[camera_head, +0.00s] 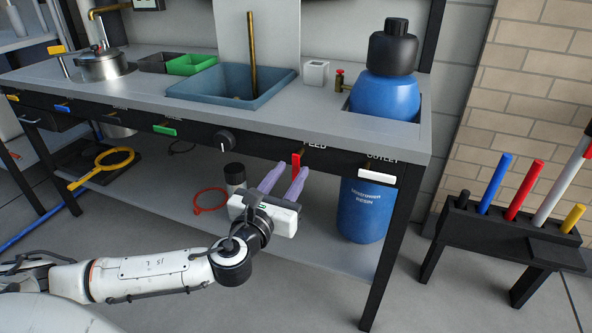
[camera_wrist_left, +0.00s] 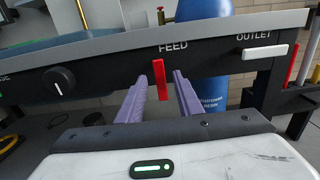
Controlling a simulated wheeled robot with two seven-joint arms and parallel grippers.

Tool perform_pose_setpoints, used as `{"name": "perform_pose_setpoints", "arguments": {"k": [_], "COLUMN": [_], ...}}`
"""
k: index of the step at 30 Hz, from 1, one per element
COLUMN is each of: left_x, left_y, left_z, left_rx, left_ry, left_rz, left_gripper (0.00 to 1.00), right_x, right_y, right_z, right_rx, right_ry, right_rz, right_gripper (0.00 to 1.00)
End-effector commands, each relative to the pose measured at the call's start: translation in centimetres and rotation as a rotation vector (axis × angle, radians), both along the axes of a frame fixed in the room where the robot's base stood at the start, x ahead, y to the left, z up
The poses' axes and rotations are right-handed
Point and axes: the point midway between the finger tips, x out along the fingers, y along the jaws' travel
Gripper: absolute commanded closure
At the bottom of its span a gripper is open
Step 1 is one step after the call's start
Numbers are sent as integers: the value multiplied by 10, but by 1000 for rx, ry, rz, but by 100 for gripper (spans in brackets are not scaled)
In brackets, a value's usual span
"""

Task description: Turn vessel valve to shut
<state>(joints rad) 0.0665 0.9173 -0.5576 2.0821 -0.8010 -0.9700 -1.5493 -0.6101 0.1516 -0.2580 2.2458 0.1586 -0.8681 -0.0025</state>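The blue resin vessel (camera_head: 367,205) stands under the bench at the right, with its black-capped top (camera_head: 385,95) rising through the worktop. On the bench's front edge, a red handle marked FEED (camera_head: 296,164) hangs vertically, and a white handle marked OUTLET (camera_head: 378,176) lies horizontal. They also show in the wrist view, red (camera_wrist_left: 160,80) and white (camera_wrist_left: 264,51). My left gripper (camera_head: 285,176) is open, its purple fingers pointing at the red handle. In the wrist view the handle shows between the fingertips (camera_wrist_left: 161,77); contact cannot be told. My right gripper is out of view.
A black knob (camera_head: 222,141), a green handle (camera_head: 165,130) and a blue handle (camera_head: 63,109) sit along the same bench front. A blue sink tray (camera_head: 205,85) is set in the worktop. A black rack (camera_head: 500,225) with coloured tubes stands at the right.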

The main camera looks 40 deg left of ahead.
Motion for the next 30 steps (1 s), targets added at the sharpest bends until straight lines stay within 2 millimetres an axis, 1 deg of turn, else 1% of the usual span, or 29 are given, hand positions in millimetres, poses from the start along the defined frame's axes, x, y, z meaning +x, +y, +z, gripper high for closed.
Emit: {"name": "perform_pose_setpoints", "arguments": {"k": [1, 3, 7, 12, 18, 20, 24, 30], "left_x": [9, 19, 32, 38, 39, 38, 38, 38], "left_y": [2, 5, 8, 9, 9, 9, 9, 9], "left_z": [-1, -1, -1, -1, -1, -1, -1, -1], "left_rx": [-1, -3, -3, -3, -3, -3, -3, -8], "left_ry": [-3, -2, -1, 0, 1, 1, 1, 1], "left_rz": [1, 1, 0, -2, -2, -2, -2, -1], "left_gripper": [67, 67, 67, 67, 67, 76, 99, 100], "right_x": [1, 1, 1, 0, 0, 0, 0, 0], "right_y": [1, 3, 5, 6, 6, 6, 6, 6], "right_z": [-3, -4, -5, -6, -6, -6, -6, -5], "right_rx": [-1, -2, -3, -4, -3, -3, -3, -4], "right_ry": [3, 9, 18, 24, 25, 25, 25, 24], "right_rz": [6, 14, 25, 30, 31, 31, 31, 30], "right_gripper": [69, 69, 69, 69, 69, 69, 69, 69]}}
